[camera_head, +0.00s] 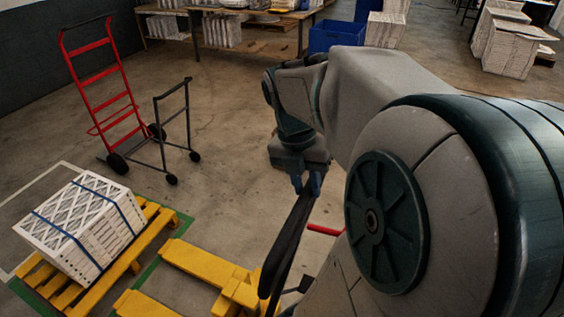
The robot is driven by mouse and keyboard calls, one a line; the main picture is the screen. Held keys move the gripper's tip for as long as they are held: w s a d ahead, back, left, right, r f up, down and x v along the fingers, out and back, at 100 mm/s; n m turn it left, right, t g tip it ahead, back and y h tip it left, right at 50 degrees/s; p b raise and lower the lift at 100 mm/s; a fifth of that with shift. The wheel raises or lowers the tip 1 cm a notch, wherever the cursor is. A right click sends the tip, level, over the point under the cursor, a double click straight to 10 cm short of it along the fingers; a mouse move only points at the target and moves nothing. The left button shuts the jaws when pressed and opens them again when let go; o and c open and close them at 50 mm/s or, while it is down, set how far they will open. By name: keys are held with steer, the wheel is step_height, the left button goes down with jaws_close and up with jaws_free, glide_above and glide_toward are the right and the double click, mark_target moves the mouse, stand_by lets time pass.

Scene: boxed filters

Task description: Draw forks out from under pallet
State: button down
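The yellow wooden pallet (134,268) sits on the floor at lower left, bearing a strapped stack of white boxed filters (82,226). The yellow forks (203,265) of the pallet jack lie low on the floor to the right of the pallet. Their tips show outside it, with a strip of floor and green line between. The second fork (140,305) is cut off by the bottom edge. The jack's black handle (285,240) rises to my gripper (307,184), whose blue fingers are closed around its top. My arm hides part of the jack.
A red hand truck (103,85) and a dark grey cart (172,135) stand behind the pallet. A green floor line (148,270) borders the pallet's place. A blue bin (336,36) and a table (250,15) are at the back. The middle floor is clear.

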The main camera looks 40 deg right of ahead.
steer(key=shift+w+f, duration=0.15)
steer(key=shift+w, duration=0.05)
steer(key=shift+s+d, duration=0.15)
steer(key=shift+s, duration=0.3)
steer(key=c, duration=1.4)
jaws_free()
steer(key=shift+s+d, duration=0.2)
steer(key=shift+s, duration=0.05)
steer(key=shift+c, duration=0.2)
steer(key=shift+o, duration=1)
steer(key=shift+d, duration=0.25)
steer(key=shift+w+a, duration=0.1)
steer(key=shift+a, duration=0.15)
step_height(320, 180, up, 14)
steer(key=w+a, duration=0.1)
steer(key=w, duration=0.1)
steer(key=shift+w+f, duration=0.2)
steer(key=shift+f, duration=0.05)
steer(key=shift+a, duration=0.2)
